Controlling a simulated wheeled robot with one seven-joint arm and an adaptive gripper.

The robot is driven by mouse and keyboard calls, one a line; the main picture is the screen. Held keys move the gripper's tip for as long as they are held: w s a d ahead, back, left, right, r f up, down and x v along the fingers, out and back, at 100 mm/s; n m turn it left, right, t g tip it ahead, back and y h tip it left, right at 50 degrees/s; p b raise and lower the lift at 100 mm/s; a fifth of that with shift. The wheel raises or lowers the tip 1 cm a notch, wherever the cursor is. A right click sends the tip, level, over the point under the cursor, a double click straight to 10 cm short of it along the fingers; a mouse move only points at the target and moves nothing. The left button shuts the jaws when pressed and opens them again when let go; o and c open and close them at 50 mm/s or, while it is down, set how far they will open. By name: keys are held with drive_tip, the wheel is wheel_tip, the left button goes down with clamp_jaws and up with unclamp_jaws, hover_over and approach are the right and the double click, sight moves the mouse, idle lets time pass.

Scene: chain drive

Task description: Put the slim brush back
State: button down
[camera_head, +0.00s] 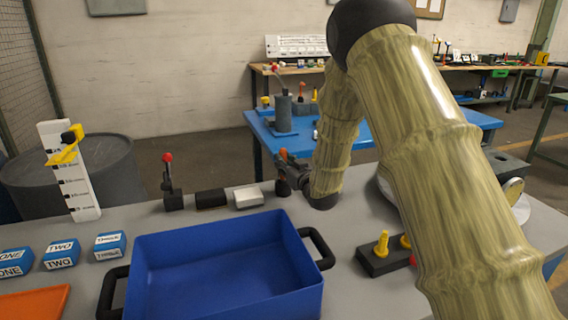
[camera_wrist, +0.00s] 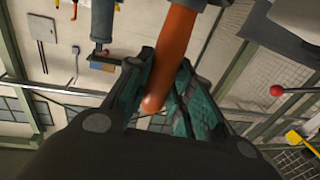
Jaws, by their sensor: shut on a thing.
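The slim brush shows only in part: its orange handle (camera_wrist: 169,55) lies between the fingers of my gripper (camera_wrist: 160,92) in the wrist view. In the head view the orange tip (camera_head: 283,153) pokes out above my gripper (camera_head: 285,168), which is shut on it. A dark brown piece (camera_head: 283,187) shows just below the fingers, over the back edge of the grey bench; I cannot tell if it is part of the brush. The brush's other end is hidden. The holder for it cannot be made out with certainty.
A blue bin (camera_head: 220,265) with black handles fills the front middle. A red-knobbed lever (camera_head: 169,182), a black block (camera_head: 210,198) and a silver block (camera_head: 248,196) line the back edge. A black stand with yellow cones (camera_head: 381,246) is at right. A grey cylinder (camera_head: 283,114) stands on the blue table behind.

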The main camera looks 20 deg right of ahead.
drive_tip(key=c, duration=1.3)
unclamp_jaws()
drive_tip(key=shift+f, duration=0.1)
drive_tip(key=shift+o, duration=0.2)
drive_tip(key=shift+s, duration=0.1)
drive_tip(key=s+d, duration=0.2)
drive_tip(key=s, duration=0.9)
drive_tip(key=shift+s+d, duration=0.15)
drive_tip(key=shift+s, duration=0.2)
